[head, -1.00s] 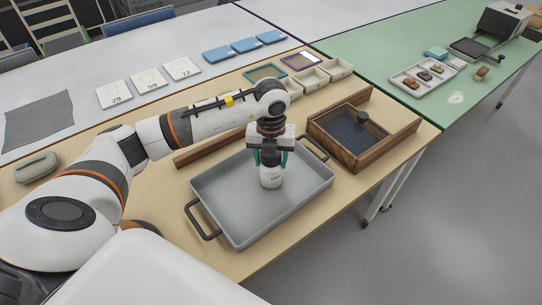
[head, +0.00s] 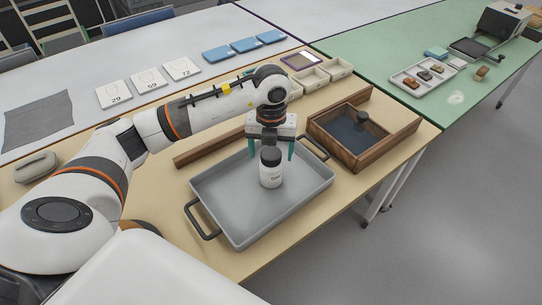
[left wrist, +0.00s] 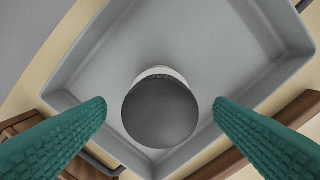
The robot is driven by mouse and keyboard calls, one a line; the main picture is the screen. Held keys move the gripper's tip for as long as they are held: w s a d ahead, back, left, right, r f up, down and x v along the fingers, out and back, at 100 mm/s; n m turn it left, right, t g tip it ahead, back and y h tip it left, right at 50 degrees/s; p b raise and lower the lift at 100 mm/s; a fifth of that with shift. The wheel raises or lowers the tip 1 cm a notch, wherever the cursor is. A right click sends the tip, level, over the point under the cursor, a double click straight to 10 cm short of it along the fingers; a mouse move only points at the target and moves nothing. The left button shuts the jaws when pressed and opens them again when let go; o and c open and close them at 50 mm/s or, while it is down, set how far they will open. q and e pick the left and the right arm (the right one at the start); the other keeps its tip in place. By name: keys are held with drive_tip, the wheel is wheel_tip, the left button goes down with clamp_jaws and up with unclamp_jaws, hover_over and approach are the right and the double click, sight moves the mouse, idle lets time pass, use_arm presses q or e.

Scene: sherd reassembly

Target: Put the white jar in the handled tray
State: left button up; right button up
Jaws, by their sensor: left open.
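The white jar (head: 271,175) with a dark lid stands upright in the grey handled tray (head: 222,212), right of its middle. In the left wrist view the round dark lid (left wrist: 160,112) shows from above, with a sliver of the white body behind it. My left gripper (head: 271,156) is open just above and behind the jar. Its teal fingers stand apart on either side of the lid in the left wrist view (left wrist: 160,108), with clear gaps and no contact. The tray's dark handles are at its near left and far right. My right gripper is not in view.
A wooden box with a dark panel (head: 350,137) stands right of the tray. A wooden rail (head: 210,147) runs behind the tray. Small cream bins (head: 313,80) sit farther back. A grey case (head: 37,167) lies at the left.

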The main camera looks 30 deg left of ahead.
use_arm(q)
wheel_tip(320, 180, up, 9)
idle(0.3)
idle(0.5)
